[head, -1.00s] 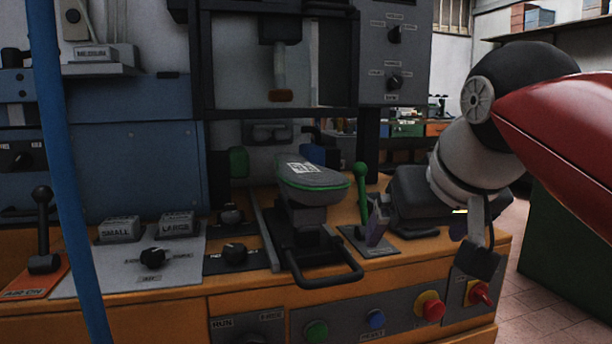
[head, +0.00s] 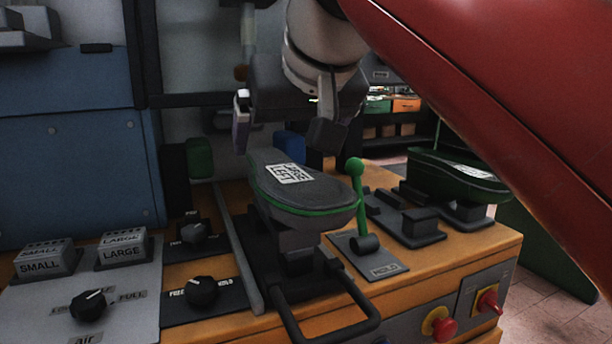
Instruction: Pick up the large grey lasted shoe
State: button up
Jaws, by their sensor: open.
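A grey lasted shoe (head: 318,196) with a green edge line sits sole up on a black stand (head: 298,262) in the middle of the head view. A white label with dark lettering, partly readable as "LEFT", lies on its sole. My gripper (head: 284,138) is open and empty above and behind the shoe, its two fingers pointing down and spread left and right. The fingers appear apart from the shoe.
A green-knobbed HOLD lever (head: 358,190) stands close to the shoe's right. A dark green shoe (head: 455,175) rests on another stand at the right. SMALL and LARGE blocks (head: 122,250) and knobs lie at the left. A black handle loop (head: 335,320) projects in front.

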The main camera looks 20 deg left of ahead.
aim_at(279, 166)
jog(key=b+x, duration=0.1)
jog(key=x, duration=0.6)
jog(key=shift+w+f, duration=0.15)
jog(key=shift+f, duration=0.2)
jog(key=shift+c, duration=0.4)
jog(key=c, duration=1.4)
jog(key=shift+d+r, duration=0.1)
jog(key=shift+r, duration=0.05)
jog(key=shift+c, duration=1)
